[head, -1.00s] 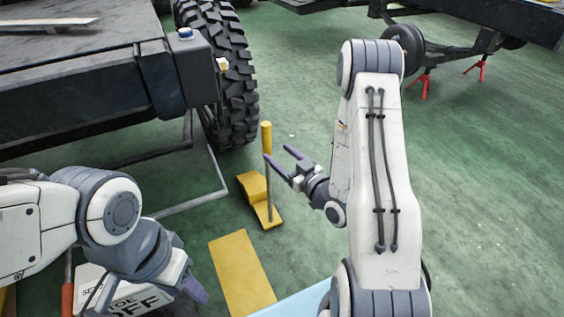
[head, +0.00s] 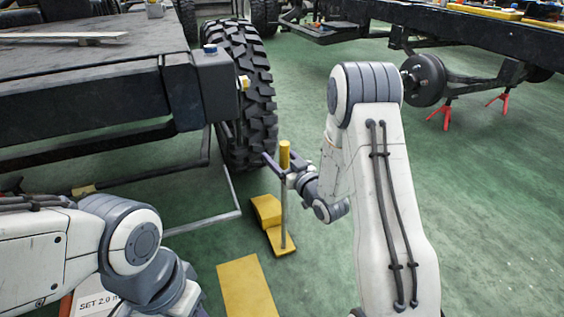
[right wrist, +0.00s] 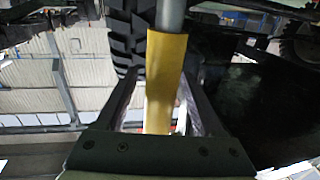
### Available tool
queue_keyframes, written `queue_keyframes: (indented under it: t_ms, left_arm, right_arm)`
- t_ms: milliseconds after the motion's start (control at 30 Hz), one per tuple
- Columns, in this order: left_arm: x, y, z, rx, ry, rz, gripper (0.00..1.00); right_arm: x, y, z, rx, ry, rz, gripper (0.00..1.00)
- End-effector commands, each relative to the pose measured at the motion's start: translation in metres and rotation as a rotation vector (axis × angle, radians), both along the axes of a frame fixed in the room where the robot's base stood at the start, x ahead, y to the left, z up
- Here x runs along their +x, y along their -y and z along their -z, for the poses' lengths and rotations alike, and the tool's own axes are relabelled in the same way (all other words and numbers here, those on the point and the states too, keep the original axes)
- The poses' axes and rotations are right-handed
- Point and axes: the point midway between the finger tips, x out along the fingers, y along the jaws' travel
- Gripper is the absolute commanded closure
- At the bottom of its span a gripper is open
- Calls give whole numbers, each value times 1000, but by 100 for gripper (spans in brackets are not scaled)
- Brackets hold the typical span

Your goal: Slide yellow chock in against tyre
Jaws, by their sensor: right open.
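The yellow chock (head: 268,210) sits on the green floor just in front of the big black tyre (head: 241,90), with a visible gap between them. A grey upright handle (head: 284,215) rises from the chock's base plate and ends in a yellow grip (head: 285,155). My right gripper (head: 278,162) is open, with its purple fingers beside the grip. In the right wrist view the yellow grip (right wrist: 166,75) stands between the two spread fingers, and the tyre (right wrist: 130,35) shows beyond. My left arm is at the lower left; its gripper's fingers are out of the picture.
A yellow floor patch (head: 248,288) lies in front of the chock. A dark chassis frame (head: 90,100) fills the left, with a grey floor bar (head: 227,180) near the chock. Red stands (head: 447,116) hold another chassis at the back right. Floor right of my right arm is clear.

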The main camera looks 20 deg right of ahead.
Motion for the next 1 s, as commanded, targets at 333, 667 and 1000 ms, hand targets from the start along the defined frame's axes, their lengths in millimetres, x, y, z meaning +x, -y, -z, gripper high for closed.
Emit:
queue_keyframes:
  t_ms: [333, 667, 1000]
  left_arm:
    - [0, 0, 0, 0, 0, 0, 50]
    - [0, 0, 0, 0, 0, 0, 50]
    - [0, 0, 0, 0, 0, 0, 50]
  right_arm:
    - [0, 0, 0, 0, -1, 0, 96]
    - [-1, 0, 0, 0, -1, 0, 100]
    - [-1, 0, 1, 0, -2, 0, 100]
